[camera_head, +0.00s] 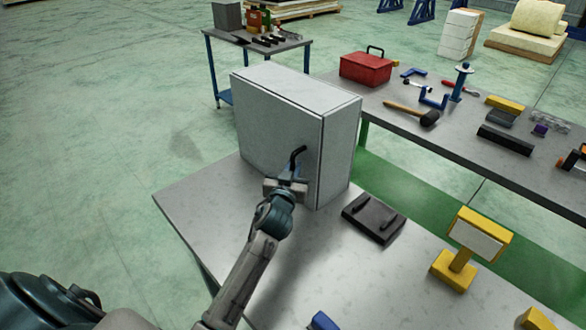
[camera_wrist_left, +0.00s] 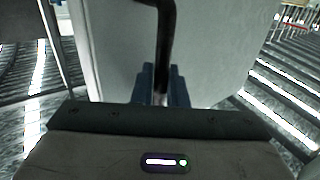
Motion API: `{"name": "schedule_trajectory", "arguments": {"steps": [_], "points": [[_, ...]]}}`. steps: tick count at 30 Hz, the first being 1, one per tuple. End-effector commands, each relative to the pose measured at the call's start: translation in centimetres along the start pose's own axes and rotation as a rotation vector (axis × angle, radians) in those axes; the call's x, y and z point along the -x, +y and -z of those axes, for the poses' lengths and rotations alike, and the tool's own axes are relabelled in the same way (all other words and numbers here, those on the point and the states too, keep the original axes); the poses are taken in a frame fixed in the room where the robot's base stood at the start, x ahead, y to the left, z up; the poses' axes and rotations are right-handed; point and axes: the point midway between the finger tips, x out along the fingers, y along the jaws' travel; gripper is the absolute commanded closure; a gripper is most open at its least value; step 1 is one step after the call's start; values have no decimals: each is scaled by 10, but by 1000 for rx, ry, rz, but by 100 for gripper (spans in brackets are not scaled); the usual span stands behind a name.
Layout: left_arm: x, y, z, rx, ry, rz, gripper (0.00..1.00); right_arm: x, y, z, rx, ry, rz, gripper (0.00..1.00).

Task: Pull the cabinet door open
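The light grey cabinet (camera_head: 341,150) stands upright on the near table. Its door (camera_head: 265,125) is the wide face toward me and looks closed, flush with the body. A black handle (camera_head: 298,156) is near the door's right edge; it also shows as a dark upright bar in the left wrist view (camera_wrist_left: 164,45). My left gripper (camera_head: 291,176) is at the handle. In the wrist view its two blue fingers (camera_wrist_left: 161,86) stand on either side of the bar, close against it, and look shut on it. The fingertips are partly hidden by the gripper body. My right gripper is not in view.
A black handled plate (camera_head: 373,218) and a yellow stand (camera_head: 466,247) sit right of the cabinet on the near table (camera_head: 325,262). Behind is a bench (camera_head: 398,121) with a red toolbox (camera_head: 365,69), mallet (camera_head: 412,113) and other tools. The table left of my arm is clear.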

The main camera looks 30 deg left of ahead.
Motion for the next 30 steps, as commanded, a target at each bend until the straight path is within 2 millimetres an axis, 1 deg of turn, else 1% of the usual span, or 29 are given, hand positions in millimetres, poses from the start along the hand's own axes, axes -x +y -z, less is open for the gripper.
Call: {"name": "schedule_trajectory", "arguments": {"steps": [8, 14, 17, 22, 27, 30], "points": [[1, -1, 0, 0, 0, -2, 100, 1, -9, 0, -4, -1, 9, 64], [8, -9, 0, -4, 0, -29, 100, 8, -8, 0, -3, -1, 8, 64], [16, -18, 0, -8, 0, -59, 100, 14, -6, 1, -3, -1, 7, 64], [36, -40, 0, -12, 0, -138, 100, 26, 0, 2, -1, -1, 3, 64], [57, -66, -2, -12, 1, -234, 100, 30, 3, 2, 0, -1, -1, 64], [63, -72, -1, -4, 0, -267, 100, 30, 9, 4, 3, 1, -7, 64]]}}
